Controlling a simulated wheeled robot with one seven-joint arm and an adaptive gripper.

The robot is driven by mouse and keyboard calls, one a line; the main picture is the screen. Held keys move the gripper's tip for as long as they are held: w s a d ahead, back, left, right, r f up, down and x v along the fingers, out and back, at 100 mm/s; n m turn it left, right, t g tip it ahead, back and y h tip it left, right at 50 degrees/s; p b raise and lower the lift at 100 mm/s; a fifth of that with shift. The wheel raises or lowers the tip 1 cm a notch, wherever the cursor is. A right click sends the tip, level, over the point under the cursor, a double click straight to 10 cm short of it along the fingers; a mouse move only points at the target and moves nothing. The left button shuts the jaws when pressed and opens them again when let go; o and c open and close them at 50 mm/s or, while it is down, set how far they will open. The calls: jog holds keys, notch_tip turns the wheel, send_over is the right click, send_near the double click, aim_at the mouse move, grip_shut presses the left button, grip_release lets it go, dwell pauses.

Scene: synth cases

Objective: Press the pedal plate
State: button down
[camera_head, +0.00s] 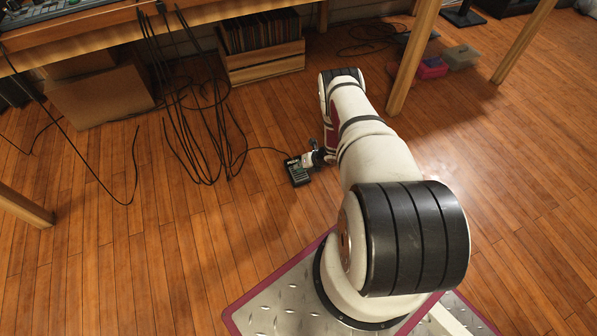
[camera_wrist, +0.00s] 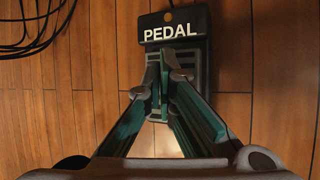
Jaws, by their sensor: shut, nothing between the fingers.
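The pedal (camera_head: 296,172) is a small black box on the wooden floor, left of my arm's lower end in the head view. In the wrist view the pedal (camera_wrist: 200,22) fills the top middle, with white "PEDAL" lettering. Its ribbed plate (camera_wrist: 186,58) is partly hidden by my fingers. My gripper (camera_wrist: 164,62) is shut and empty, its green-sided fingertips together over the plate, just below the lettering. I cannot tell whether the tips touch the plate. In the head view my wrist is at the pedal's right side.
Black cables (camera_head: 190,120) hang from a desk (camera_head: 110,18) and lie on the floor left of the pedal. A wooden crate (camera_head: 262,62) and cardboard box (camera_head: 102,98) stand behind. A wooden leg (camera_head: 412,60) rises beyond my arm. Floor in front of the pedal is clear.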

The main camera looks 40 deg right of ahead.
jog(key=shift+r+p, duration=2.35)
jog(key=shift+r, duration=0.75)
jog(key=shift+f, duration=0.1)
